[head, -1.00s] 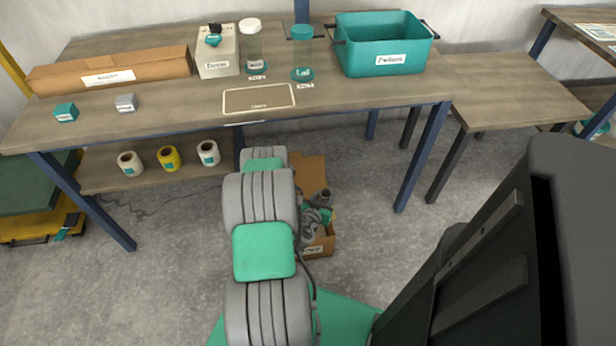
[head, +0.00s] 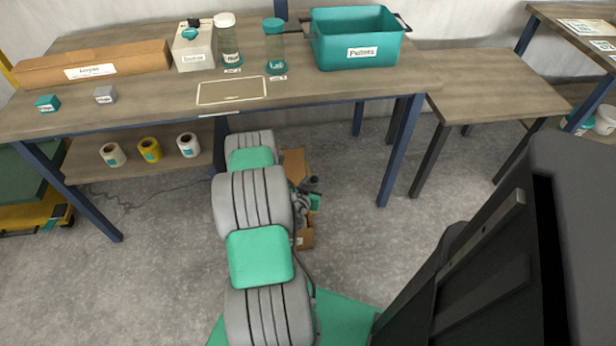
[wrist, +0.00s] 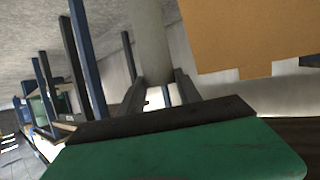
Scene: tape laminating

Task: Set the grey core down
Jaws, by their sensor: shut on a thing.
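In the wrist view, my gripper (wrist: 158,97) is shut on a grey core (wrist: 150,40), a plain pale cylinder. The core stands out between the two dark fingers, and its far end runs past the top edge of the picture. In the head view, my arm reaches away toward the table, and its own links hide the gripper and the core.
The long wooden table (head: 330,85) carries a framed mat (head: 232,91), a teal bin (head: 355,38), jars, a cardboard box (head: 95,62) and two small cubes. Tape rolls (head: 150,150) sit on the lower shelf. An open carton (head: 305,238) stands on the floor beside my arm.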

